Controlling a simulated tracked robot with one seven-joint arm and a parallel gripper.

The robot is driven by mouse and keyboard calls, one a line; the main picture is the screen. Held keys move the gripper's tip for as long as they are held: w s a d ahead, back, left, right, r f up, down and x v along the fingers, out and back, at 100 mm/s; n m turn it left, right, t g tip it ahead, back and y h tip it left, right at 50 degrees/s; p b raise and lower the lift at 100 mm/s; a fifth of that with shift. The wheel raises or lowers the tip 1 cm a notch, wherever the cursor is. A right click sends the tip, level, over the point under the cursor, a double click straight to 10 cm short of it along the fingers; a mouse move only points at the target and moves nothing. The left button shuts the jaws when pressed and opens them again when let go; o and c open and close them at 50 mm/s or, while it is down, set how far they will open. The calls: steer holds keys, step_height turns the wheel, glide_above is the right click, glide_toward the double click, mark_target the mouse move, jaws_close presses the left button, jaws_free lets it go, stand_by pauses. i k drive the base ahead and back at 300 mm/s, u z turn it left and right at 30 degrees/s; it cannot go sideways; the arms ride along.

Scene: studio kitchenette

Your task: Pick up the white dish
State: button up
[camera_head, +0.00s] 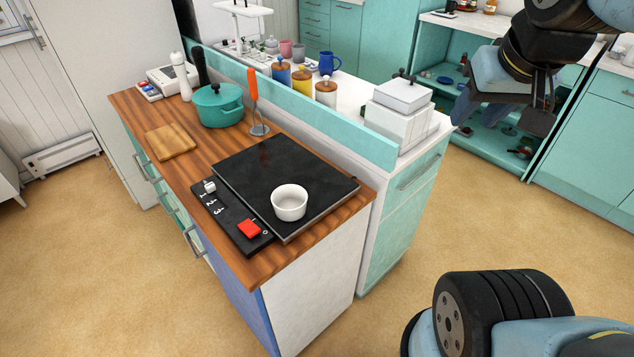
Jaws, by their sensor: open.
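The white dish (289,204) is a small round bowl, upright and empty. It sits on the front right part of the black cooktop (270,165), near the edge by the control strip. My gripper (503,106) is at the upper right of the view, far to the right of the dish and apart from it. It is open, and nothing shows between its fingers. Parts of the gripper are hard to make out against my dark arm links.
A black control panel (225,215) with a red switch (249,229) lies beside the cooktop. A teal pot (218,105), an orange-handled utensil (253,90) and a wooden board (171,142) stand behind. A raised teal ledge (330,122) borders the wooden counter (265,267). White boxes (397,118) sit beyond it.

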mark_target(289, 201)
steer(key=u, duration=1.15)
steer(key=i, duration=0.1)
steer(key=z, duration=2.5)
steer(key=k, duration=2.5)
steer(key=u, duration=1.05)
steer(key=i, duration=1)
steer(key=z, duration=0.1)
